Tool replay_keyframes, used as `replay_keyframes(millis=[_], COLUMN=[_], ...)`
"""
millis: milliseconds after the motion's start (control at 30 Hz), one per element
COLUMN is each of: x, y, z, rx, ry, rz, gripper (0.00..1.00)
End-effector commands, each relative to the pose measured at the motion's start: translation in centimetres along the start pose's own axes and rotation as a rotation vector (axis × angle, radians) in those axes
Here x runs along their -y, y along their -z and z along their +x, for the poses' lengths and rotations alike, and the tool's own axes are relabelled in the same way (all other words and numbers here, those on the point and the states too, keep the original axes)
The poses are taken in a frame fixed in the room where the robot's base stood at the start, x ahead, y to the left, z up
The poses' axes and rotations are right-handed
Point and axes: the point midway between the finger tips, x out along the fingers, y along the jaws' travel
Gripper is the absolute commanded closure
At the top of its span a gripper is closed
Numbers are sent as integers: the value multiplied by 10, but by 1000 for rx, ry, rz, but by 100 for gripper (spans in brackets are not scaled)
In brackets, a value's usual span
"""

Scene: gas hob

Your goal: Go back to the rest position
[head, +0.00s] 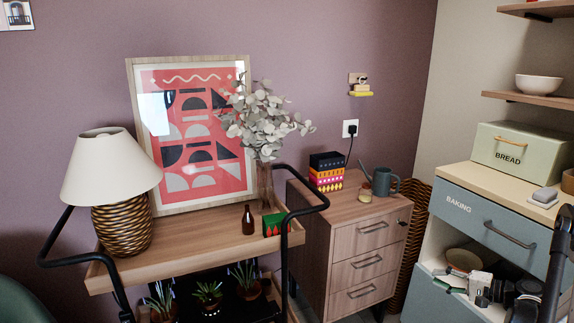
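The task names no object.
A wooden trolley (190,248) with black rails holds a lamp (108,168) and a vase of leaves (265,186). A drawer cabinet (345,253) stands beside it.

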Motion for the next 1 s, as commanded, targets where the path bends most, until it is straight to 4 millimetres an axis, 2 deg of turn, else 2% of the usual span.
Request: replay_keyframes(millis=[33, 200, 500, 800, 1000], x=[17, 60, 124, 173, 196], y=[-7, -30, -87, -157, -208], z=[8, 26, 50, 57, 53], rx=[5, 11, 16, 19, 19], ry=[-27, -125, -292, -447, -543], rz=[-8, -41, -124, -234, -323], gripper=[85, 85, 85, 85, 85])
